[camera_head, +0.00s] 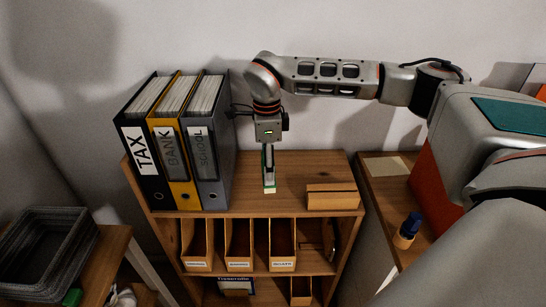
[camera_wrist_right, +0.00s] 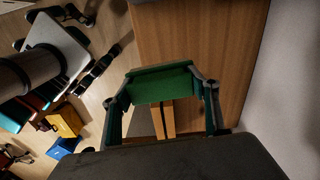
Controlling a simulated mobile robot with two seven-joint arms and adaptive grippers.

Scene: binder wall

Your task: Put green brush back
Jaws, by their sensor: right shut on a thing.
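The green brush (camera_head: 269,172) is a narrow upright green piece with a pale lower end, just above or touching the wooden shelf top (camera_head: 295,170). My right gripper (camera_head: 268,160) points down from above and is shut on it. In the right wrist view, the brush (camera_wrist_right: 160,83) is a wide green block between the two fingers of my right gripper (camera_wrist_right: 160,105). I cannot tell whether its lower end rests on the wood. My left gripper is not in view.
Three binders, black (camera_head: 147,150), yellow (camera_head: 176,150) and grey (camera_head: 208,140), stand left of the gripper. A wooden block-like box (camera_head: 332,197) lies to its right. Magazine holders (camera_head: 238,245) fill the shelf below.

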